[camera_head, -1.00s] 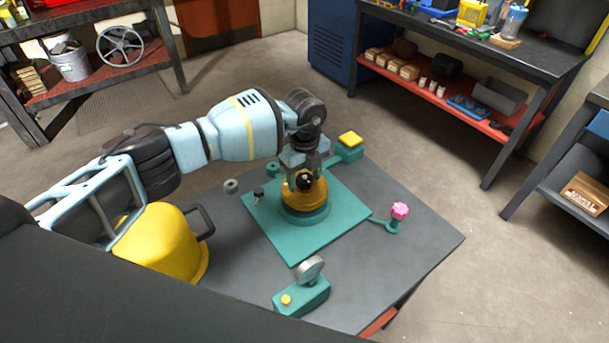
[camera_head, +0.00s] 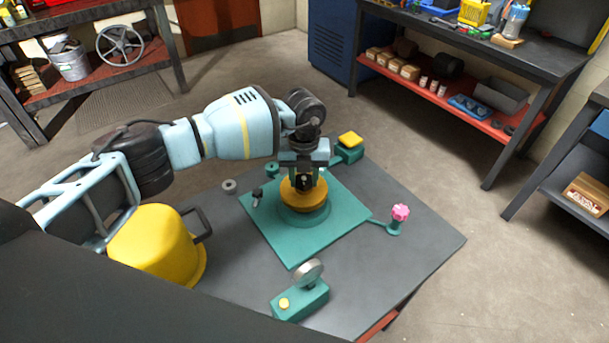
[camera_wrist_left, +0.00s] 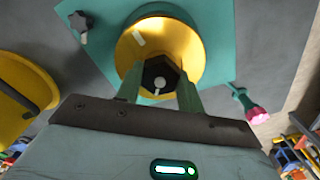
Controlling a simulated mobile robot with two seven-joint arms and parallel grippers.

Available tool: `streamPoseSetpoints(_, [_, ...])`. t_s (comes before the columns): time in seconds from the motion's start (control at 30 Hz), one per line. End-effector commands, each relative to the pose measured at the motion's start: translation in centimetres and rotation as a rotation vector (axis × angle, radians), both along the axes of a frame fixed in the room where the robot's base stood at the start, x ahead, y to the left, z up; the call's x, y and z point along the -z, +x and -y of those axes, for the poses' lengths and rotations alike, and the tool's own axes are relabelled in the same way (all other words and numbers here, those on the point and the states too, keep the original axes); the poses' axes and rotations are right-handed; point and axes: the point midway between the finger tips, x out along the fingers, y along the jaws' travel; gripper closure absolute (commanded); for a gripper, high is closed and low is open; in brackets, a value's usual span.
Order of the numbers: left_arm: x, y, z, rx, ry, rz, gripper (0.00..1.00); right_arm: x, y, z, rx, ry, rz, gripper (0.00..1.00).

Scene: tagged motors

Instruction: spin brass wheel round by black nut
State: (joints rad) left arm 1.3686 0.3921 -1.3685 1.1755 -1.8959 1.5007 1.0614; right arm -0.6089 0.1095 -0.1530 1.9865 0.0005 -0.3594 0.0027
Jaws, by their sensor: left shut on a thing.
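The brass wheel (camera_head: 305,199) sits on a round green base on the green plate (camera_head: 335,228), near the middle of the table. It also shows in the left wrist view (camera_wrist_left: 185,48), with a pale mark on its top at the left. The black nut (camera_wrist_left: 160,76) stands on the wheel, off its centre, at the side toward my gripper in the wrist view. My left gripper (camera_wrist_left: 160,90) is above the wheel with its two fingers shut on the black nut, one on each side. In the head view the left gripper (camera_head: 304,182) partly hides the nut. My right gripper is not in view.
A black knob (camera_head: 257,195), a grey ring (camera_head: 229,186), a pink knob (camera_head: 400,212), a yellow-topped green block (camera_head: 350,142) and a gauge on a green block (camera_head: 308,275) stand around the plate. A yellow pot-like object (camera_head: 155,245) stands at the left under my arm.

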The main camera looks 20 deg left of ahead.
Motion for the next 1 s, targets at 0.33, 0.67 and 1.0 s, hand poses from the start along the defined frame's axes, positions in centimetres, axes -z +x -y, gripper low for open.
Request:
streamPoseSetpoints(0.33, [0.2, 0.0, -0.1, 0.417, 0.001, -0.002, 0.79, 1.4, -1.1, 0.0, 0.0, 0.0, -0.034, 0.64])
streamPoseSetpoints(0.67, [0.1, 0.0, -0.1, 0.69, 0.001, -0.001, 0.79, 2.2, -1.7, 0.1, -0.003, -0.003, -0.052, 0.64])
streamPoseSetpoints(1.0, [0.0, 0.0, -0.1, 0.692, 0.001, 0.001, 0.47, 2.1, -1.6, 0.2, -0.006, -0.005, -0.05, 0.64])
